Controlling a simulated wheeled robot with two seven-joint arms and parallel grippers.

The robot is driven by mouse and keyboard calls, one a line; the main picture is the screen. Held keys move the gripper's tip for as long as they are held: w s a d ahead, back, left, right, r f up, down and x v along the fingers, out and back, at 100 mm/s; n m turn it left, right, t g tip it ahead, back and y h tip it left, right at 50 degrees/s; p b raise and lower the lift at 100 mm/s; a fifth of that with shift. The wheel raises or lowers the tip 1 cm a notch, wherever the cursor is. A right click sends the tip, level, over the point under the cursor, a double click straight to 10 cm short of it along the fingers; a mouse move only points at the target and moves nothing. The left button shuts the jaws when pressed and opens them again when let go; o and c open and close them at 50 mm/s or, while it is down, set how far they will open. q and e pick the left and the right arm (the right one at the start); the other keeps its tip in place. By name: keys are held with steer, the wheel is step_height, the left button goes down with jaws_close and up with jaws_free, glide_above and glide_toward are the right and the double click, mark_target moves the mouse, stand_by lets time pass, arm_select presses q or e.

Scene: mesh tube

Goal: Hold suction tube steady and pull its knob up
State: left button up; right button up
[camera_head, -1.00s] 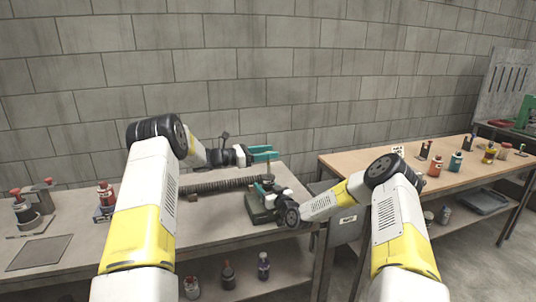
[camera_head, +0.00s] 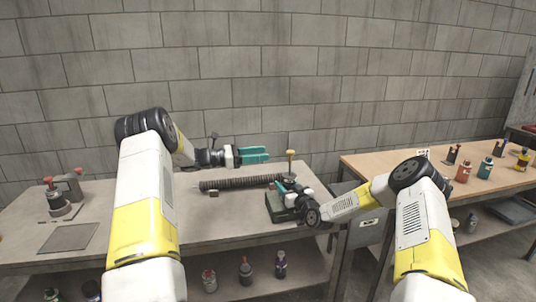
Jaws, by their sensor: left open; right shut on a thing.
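The suction tube's knob (camera_head: 291,153) is a tan cap on a thin upright stem at the back right of the left-hand table. A dark ribbed hose (camera_head: 240,183) lies along the table to its left. My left gripper (camera_head: 262,154) has teal fingers, is open and empty, and is level with the knob a little to its left. My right gripper (camera_head: 284,187) is shut low down at the foot of the stem, apparently on the suction tube; its fingers hide the grip. A dark green block (camera_head: 281,209) sits beneath it.
A grey workbench (camera_head: 220,224) carries these things, with a red-knobbed device (camera_head: 57,203) and a flat plate (camera_head: 69,237) at left. Bottles (camera_head: 280,264) stand on its lower shelf. A wooden table (camera_head: 390,165) with bottles is at right. A block wall stands behind.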

stand_by(0.3)
steer(key=o, duration=1.6)
